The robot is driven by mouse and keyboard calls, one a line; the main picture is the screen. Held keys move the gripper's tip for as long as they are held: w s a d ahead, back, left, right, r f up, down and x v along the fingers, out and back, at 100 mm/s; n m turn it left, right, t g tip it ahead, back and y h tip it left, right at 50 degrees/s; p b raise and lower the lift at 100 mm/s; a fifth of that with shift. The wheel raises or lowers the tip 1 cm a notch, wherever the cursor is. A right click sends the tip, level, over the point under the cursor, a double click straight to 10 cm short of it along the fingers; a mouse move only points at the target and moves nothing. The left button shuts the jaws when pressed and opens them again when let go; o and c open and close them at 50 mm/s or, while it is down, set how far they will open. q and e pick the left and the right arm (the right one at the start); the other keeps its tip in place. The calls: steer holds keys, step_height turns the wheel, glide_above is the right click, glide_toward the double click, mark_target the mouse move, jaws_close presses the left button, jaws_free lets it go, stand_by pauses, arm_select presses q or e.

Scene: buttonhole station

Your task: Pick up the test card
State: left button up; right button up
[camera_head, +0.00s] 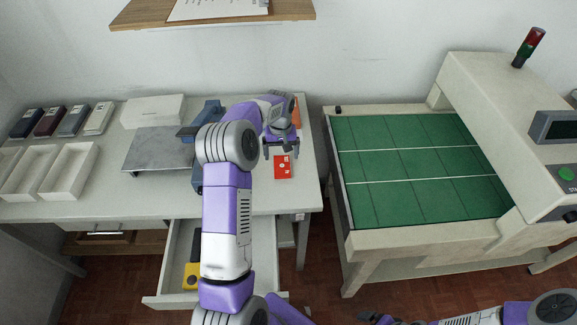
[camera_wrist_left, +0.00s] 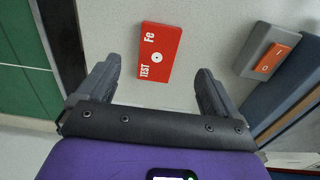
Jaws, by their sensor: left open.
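The test card (camera_head: 283,168) is a flat red card on the white table near its right edge. In the left wrist view the card (camera_wrist_left: 160,52) shows the words "TEST" and "Fe" and a white round mark. My left gripper (camera_head: 282,154) is open and empty above the table, close to the card. In the left wrist view its two fingers (camera_wrist_left: 158,72) stand apart on either side of the card's near end, not visibly touching it. My right gripper (camera_head: 378,319) is only partly in view at the bottom edge; its jaws are unclear.
A grey plate (camera_head: 158,152), white trays (camera_head: 68,171) and several small boxes stand left on the table. An orange-switched grey box (camera_wrist_left: 271,55) is beside the card. An open drawer (camera_head: 262,249) juts out below. A green-belted machine (camera_head: 420,165) stands right.

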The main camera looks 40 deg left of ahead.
mark_target(282, 169)
arm_select(q)
steer(key=shift+w+f, duration=0.25)
steer(key=shift+f, duration=0.35)
steer(key=shift+s+f, duration=0.25)
steer(key=shift+f, duration=0.7)
step_height(282, 169, down, 5)
steer(key=shift+r+b, duration=0.15)
steer(key=shift+b, duration=0.6)
steer(key=shift+w, duration=0.1)
steer(key=shift+c, duration=0.2)
steer(key=shift+r, duration=0.1)
steer(key=c, duration=1.1)
